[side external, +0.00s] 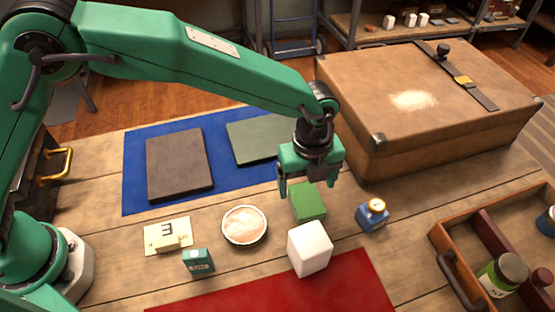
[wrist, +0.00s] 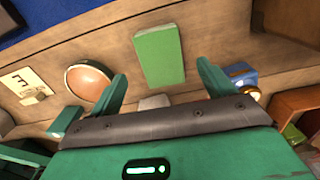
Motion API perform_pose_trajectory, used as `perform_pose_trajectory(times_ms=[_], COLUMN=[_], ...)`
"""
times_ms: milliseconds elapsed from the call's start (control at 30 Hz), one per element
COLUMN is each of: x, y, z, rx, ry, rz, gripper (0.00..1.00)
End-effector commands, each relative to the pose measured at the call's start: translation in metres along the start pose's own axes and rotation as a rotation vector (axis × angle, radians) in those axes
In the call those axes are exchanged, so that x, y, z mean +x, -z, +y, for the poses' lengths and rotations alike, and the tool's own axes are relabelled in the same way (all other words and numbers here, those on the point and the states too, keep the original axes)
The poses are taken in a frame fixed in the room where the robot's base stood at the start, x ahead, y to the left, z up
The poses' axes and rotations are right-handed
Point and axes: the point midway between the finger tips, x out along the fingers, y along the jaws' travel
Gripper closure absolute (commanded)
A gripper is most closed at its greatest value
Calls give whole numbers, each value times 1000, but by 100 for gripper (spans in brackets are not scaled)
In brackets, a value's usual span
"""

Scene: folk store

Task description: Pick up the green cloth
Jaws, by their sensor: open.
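The green cloth (side external: 308,203) looks like a small, thick folded block on the wooden table, just behind a white cube (side external: 310,248). In the wrist view the green cloth (wrist: 160,54) lies ahead of the fingers, between their lines. My gripper (side external: 309,187) is open, pointing down over the cloth, with one finger towards each side. In the wrist view my gripper (wrist: 161,76) shows both fingers spread, with nothing between them. I cannot tell the exact height of the fingertips above the cloth.
A small green box (side external: 198,263) and a card (side external: 167,235) lie further left. A large brown case (side external: 400,120) stands behind right. A wooden tray (side external: 445,240) is at right.

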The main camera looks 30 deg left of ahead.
Motion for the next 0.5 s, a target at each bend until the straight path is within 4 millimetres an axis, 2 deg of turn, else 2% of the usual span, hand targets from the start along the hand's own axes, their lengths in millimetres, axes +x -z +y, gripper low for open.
perform_pose_trajectory(times_ms=[167, 500], x=[6, 43], y=[-1, -3], z=[0, -1], rx=[-1, -1], ry=[-2, -3], rz=[0, 0], gripper=[18, 18])
